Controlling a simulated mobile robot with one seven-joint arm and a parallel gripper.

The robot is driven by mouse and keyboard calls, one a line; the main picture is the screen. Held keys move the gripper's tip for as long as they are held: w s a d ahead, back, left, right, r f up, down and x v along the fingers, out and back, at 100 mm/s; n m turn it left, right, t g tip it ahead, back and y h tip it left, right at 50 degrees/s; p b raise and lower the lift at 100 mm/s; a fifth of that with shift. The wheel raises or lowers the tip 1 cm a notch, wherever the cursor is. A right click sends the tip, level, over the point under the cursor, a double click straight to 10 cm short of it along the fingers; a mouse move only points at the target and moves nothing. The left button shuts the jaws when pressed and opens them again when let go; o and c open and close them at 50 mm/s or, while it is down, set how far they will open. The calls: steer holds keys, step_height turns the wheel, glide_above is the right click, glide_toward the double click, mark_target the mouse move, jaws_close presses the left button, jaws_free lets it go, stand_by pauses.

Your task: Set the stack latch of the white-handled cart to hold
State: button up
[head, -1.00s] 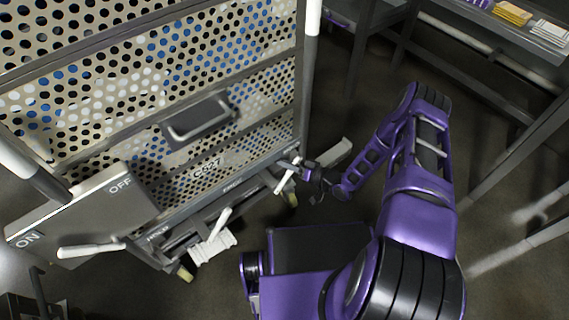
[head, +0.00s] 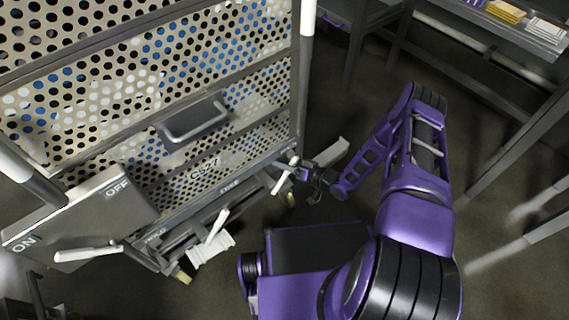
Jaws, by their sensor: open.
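The white-handled cart (head: 120,110) fills the left of the head view, with perforated panels and white upright handles (head: 306,18). Along its lower front rail sit short white levers. One lever (head: 281,183) is at the right end by small lettering, tilted up to the right. Another lever (head: 216,227) is further left along the rail. My gripper (head: 300,172) is open, close beside the right-end lever. Whether it touches the lever is unclear.
A grey box marked ON and OFF (head: 85,215) with a white lever (head: 88,252) is at the lower left. A white ribbed pedal-like part (head: 211,250) is under the rail. A bench with yellow and white stacks (head: 510,14) is at the upper right.

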steer(key=p+v, duration=0.1)
steer(key=v, duration=1.6)
steer(key=shift+d+p, duration=0.2)
steer(key=shift+p, duration=0.1)
